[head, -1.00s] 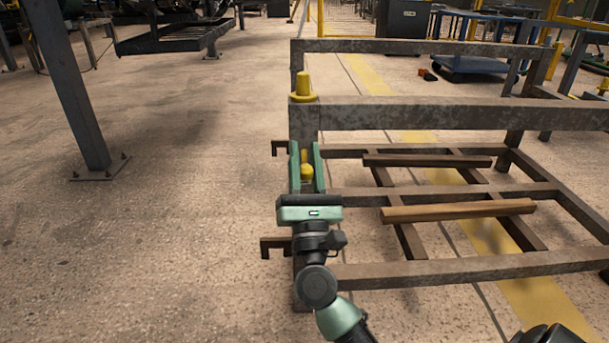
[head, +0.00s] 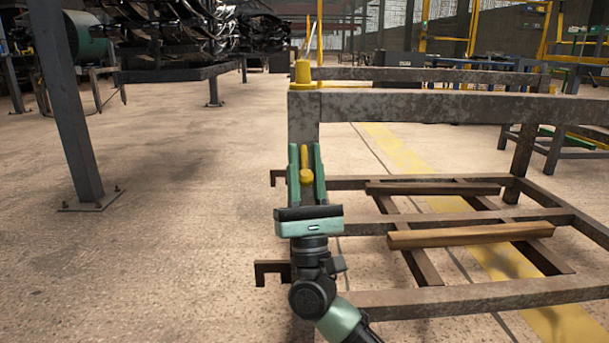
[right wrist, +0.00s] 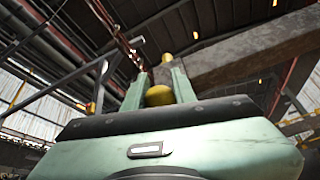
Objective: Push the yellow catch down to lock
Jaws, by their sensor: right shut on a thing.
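The yellow catch (head: 306,177) is on the front corner post (head: 304,118) of the brown metal rack. My right gripper (head: 307,158) has its two green fingers on either side of the catch, shut on it. The right wrist view also shows the yellow catch (right wrist: 159,95) between the fingers (right wrist: 160,82), with its upper part rising behind the ball end. The gripper body hides the lower part of the post. My left gripper is not in view.
Rack rails (head: 450,107) run to the right, with wooden slats (head: 470,235) low inside. A grey steel column (head: 75,120) stands at the left. The floor (head: 170,250) between them is clear.

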